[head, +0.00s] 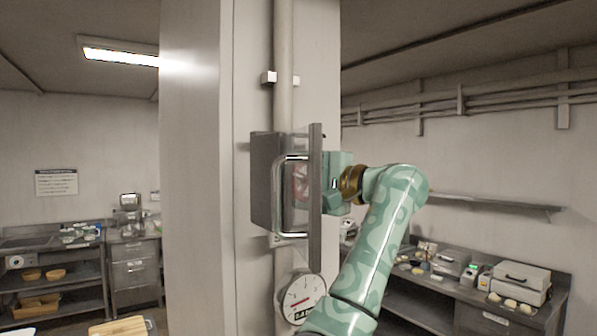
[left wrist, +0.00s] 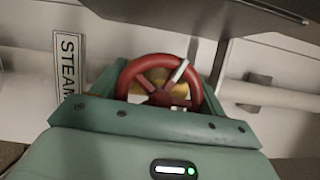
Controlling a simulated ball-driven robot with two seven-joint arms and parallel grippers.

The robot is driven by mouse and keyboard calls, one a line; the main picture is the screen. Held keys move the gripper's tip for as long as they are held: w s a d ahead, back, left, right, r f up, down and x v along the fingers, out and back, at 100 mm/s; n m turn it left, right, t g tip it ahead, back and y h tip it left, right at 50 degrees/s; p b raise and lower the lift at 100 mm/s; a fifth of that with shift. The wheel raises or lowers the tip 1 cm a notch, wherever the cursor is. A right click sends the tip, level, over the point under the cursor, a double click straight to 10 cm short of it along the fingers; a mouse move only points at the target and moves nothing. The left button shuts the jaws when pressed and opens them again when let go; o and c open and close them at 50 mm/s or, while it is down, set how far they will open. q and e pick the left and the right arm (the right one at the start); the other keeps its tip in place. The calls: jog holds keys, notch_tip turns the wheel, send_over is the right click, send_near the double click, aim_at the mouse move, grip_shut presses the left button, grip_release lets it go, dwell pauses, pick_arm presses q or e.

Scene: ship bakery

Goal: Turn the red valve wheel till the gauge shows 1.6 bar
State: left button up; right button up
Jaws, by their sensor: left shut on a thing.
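The red valve wheel (left wrist: 160,88) is in the left wrist view, with a pale stripe on its upper right spoke. In the head view it shows only faintly as red (head: 300,182) behind a clear panel. My left gripper (head: 330,190) reaches in from the right behind the panel and is shut on the wheel; its fingertips are mostly hidden. The round white gauge (head: 301,294) is on the pipe below, partly covered by my arm. Its red needle points left and its display seems to read 0.8, with the end hidden. My right gripper is not in view.
A grey box (head: 264,180) with an open, handled clear door (head: 315,195) stands close around my gripper. A vertical pipe (head: 284,60) runs up the wall. A STEAM label (left wrist: 69,75) is beside the wheel. Worktops with goods (head: 510,300) stand to the right.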

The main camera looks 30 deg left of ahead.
pick_arm(q)
jog(key=n+h+p, duration=0.1)
jog(key=n, duration=0.1)
jog(key=shift+f+n, duration=0.2)
jog(key=shift+n, duration=0.2)
jog(key=shift+f+n, duration=0.1)
jog(key=shift+n, duration=0.2)
jog(key=o, duration=1)
jog(key=shift+c, duration=0.2)
jog(key=shift+d, duration=0.1)
